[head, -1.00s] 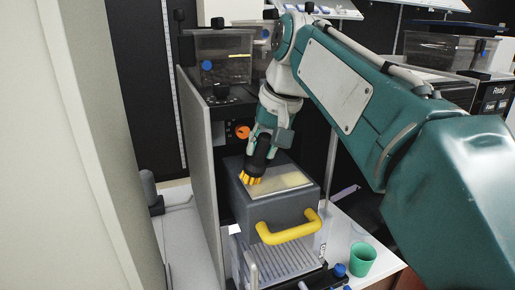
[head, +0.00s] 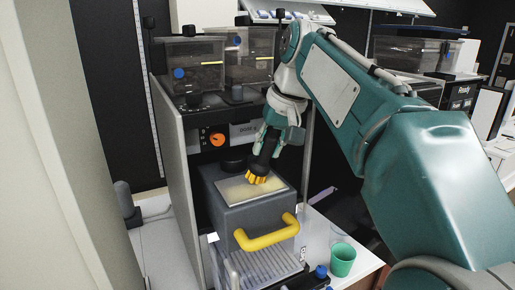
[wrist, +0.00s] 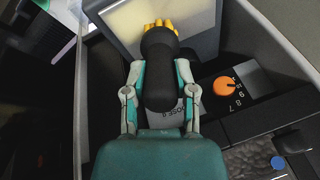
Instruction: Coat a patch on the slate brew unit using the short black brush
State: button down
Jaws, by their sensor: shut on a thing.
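The slate brew unit (head: 230,215) is a grey box with a yellow handle (head: 266,236) on its front. A pale, yellowish patch (head: 237,190) with a light border lies on its top; it also shows in the wrist view (wrist: 128,22). My gripper (head: 270,143) is shut on the short black brush (wrist: 160,75), which points down with yellow-orange bristles (head: 257,174). The bristles are over the far right part of the patch and look to be at its surface; exact contact is hard to tell. The gripper hides part of the brush handle.
An orange dial (head: 217,139) is on the machine panel behind the unit. Clear bean hoppers (head: 195,65) stand above. A green cup (head: 342,260) is on the white counter at right. A grey side panel (head: 172,160) borders the unit at left.

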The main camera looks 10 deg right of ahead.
jog(key=shift+w+d, duration=0.2)
jog(key=shift+d, duration=0.55)
jog(key=shift+w+d, duration=0.2)
jog(key=shift+d, duration=0.5)
jog(key=shift+w+d, duration=0.2)
jog(key=shift+d, duration=0.55)
jog(key=shift+s+a, duration=0.4)
jog(key=shift+a, duration=0.95)
jog(key=shift+s+a, duration=0.35)
jog(key=shift+a, duration=0.95)
jog(key=shift+s+a, duration=0.4)
jog(key=shift+a, duration=0.95)
jog(key=shift+s+a, duration=0.25)
jog(key=shift+a, duration=0.65)
jog(key=shift+s+a, duration=0.25)
jog(key=shift+a, duration=0.65)
jog(key=shift+r, duration=0.1)
jog(key=shift+r, duration=2.95)
jog(key=shift+r, duration=0.1)
notch_tip(320, 180, up, 3)
jog(key=shift+f, duration=0.1)
